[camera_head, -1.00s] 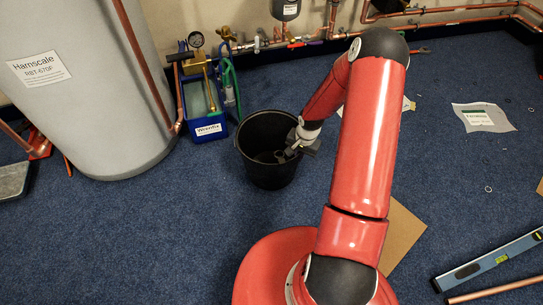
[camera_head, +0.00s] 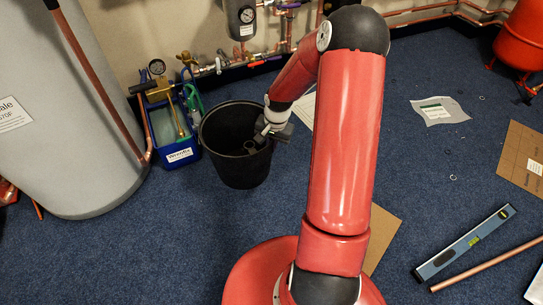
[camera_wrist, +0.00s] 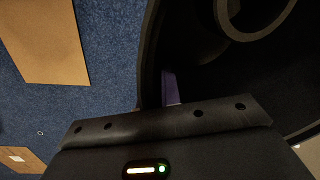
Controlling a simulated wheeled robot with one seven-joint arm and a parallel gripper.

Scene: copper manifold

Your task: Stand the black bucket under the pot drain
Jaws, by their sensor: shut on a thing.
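The black bucket (camera_head: 237,172) is upright in the head view, in front of the wall pipework; whether it touches the carpet I cannot tell. My gripper (camera_head: 268,134) is at its right side and shut on the rim. In the wrist view the dark bucket wall (camera_wrist: 152,60) runs between the jaws (camera_wrist: 170,92). A dark ring-shaped part (camera_wrist: 255,20) shows inside the bucket.
A blue tub (camera_head: 177,155) with a brass pump stands just left of the bucket. A large grey cylinder (camera_head: 60,120) stands further left. Copper pipes and valves (camera_head: 235,66) run low along the wall. A level (camera_head: 465,243) and copper pipe (camera_head: 487,264) lie at right.

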